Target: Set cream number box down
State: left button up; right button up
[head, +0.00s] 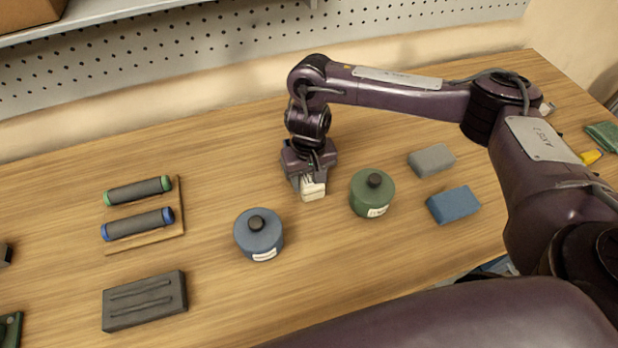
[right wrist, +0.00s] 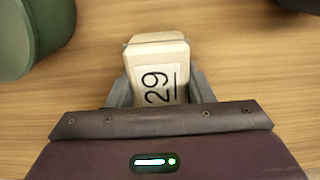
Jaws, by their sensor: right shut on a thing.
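The cream number box (head: 313,189) is in the fingers of my right gripper (head: 309,183), between the blue reel and the green reel and a little behind them. In the right wrist view the cream box (right wrist: 158,75) shows a white label with "29", and my right gripper (right wrist: 155,92) has a finger on each side of it. The gripper points down and is shut on the box. The box is at or just above the table top; I cannot tell whether it touches. My left gripper is not in view.
A blue reel (head: 259,235) and a green reel (head: 371,194) with black knobs stand close by. Grey (head: 431,160) and blue (head: 453,204) blocks lie to the right.

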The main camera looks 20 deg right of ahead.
jog(key=o, duration=1)
jog(key=shift+f, duration=0.1)
